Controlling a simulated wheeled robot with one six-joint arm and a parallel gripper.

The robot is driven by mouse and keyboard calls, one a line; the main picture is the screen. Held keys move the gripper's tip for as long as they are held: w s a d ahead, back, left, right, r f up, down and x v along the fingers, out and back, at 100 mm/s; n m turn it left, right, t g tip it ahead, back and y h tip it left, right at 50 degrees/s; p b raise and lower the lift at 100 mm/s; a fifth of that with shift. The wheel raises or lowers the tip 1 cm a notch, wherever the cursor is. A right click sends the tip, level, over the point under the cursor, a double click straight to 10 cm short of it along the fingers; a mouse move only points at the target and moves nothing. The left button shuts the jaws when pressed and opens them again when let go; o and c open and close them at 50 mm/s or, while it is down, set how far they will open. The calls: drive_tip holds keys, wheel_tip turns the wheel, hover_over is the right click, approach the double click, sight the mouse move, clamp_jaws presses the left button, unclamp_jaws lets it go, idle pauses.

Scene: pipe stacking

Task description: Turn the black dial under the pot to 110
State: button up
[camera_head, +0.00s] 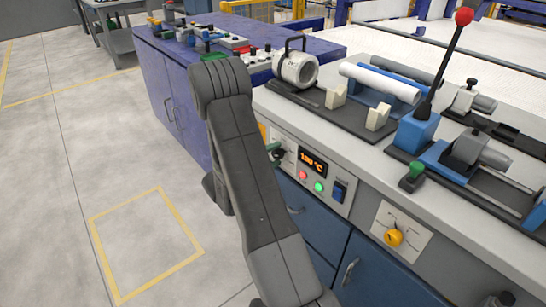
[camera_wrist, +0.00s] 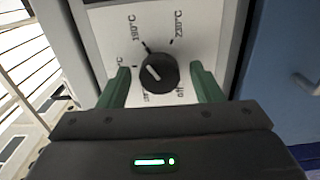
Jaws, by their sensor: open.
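My gripper (camera_wrist: 160,72) is open, with one green finger on each side of the dial and a visible gap to each. In the head view my gripper (camera_head: 276,152) is at the panel front, and the dial is mostly hidden there. The pale round pot (camera_head: 297,69) with a black handle stands above the panel.
Right of the dial are an orange display (camera_head: 312,162), red and green buttons and a blue switch (camera_head: 339,190). A yellow knob (camera_head: 393,238) is further right. Pipes (camera_head: 380,82) and a red-tipped lever (camera_head: 445,60) stand on the bench. Floor to the left is clear.

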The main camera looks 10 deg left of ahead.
drive_tip(key=c, duration=1)
